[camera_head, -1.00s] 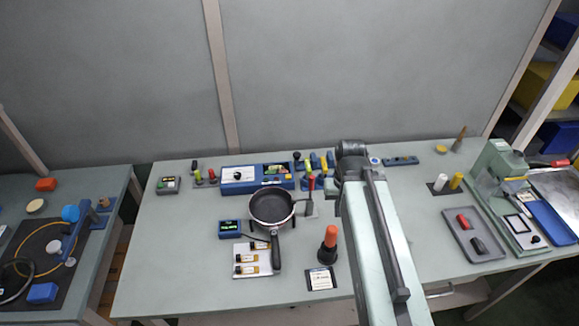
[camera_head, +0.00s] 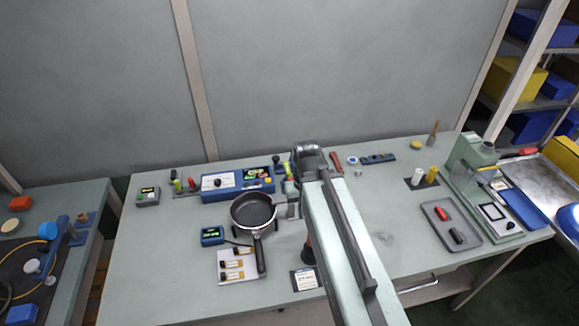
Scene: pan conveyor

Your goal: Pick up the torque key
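I cannot pick out the torque key for certain. The red-handled tool that stood upright on the small grey plate (camera_head: 292,210) beside the pan is now hidden behind my arm. My gripper (camera_head: 297,193) is at the far end of the arm, over the area just right of the pan (camera_head: 253,211). The arm covers most of it, so its fingers and anything between them cannot be made out.
A blue box (camera_head: 225,183) and small coloured items stand behind the pan. A dark post (camera_head: 308,253) is mostly behind my arm, near a label card (camera_head: 305,280). A grey tray (camera_head: 436,209) and green press (camera_head: 470,165) stand right.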

